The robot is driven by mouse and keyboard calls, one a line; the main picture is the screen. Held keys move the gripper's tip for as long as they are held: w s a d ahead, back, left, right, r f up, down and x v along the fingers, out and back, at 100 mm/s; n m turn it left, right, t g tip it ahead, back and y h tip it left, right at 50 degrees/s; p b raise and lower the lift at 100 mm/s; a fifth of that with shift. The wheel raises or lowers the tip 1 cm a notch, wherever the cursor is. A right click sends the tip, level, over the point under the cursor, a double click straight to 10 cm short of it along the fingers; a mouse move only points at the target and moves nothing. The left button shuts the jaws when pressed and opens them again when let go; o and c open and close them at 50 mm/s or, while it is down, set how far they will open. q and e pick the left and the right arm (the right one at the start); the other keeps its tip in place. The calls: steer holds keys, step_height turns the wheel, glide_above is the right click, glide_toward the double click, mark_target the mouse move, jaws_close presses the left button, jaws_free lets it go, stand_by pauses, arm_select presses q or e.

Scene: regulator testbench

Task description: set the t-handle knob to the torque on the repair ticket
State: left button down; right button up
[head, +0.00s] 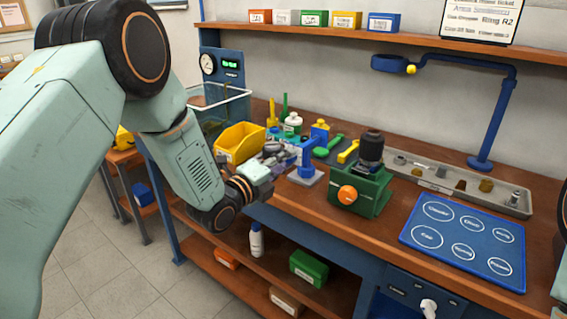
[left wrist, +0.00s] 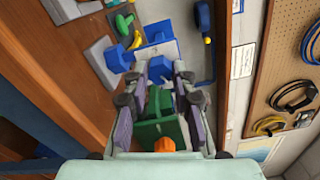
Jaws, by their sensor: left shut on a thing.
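A blue T-shaped tool (head: 308,158) stands upright on a small grey base on the bench; I take it for the T-handle. My left gripper (head: 281,160) is at its left side in the head view. In the left wrist view the fingertips of my left gripper (left wrist: 158,78) are on both sides of a blue part (left wrist: 160,68), which looks like this tool, and shut on it. Any torque scale is too small to read. The repair ticket (head: 480,18) above the shelf is cut off at the top; its lower line reads "Ring R2". My right gripper is not in view.
A green fixture (head: 373,196) with an orange knob and dark cylinder stands right of the tool. A yellow bin (head: 239,142) is at the left. A grey parts tray (head: 437,177) and blue labelled mat (head: 464,238) lie right. A blue stand (head: 492,120) rises behind.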

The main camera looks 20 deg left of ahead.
arm_select(q)
steer(key=m+b, duration=0.1)
steer(key=m, duration=0.4)
steer(key=shift+m, duration=0.4)
stand_by(0.4)
steer(key=c, duration=1.1)
jaws_free()
steer(key=v, duration=1.2)
steer(key=shift+r, duration=0.1)
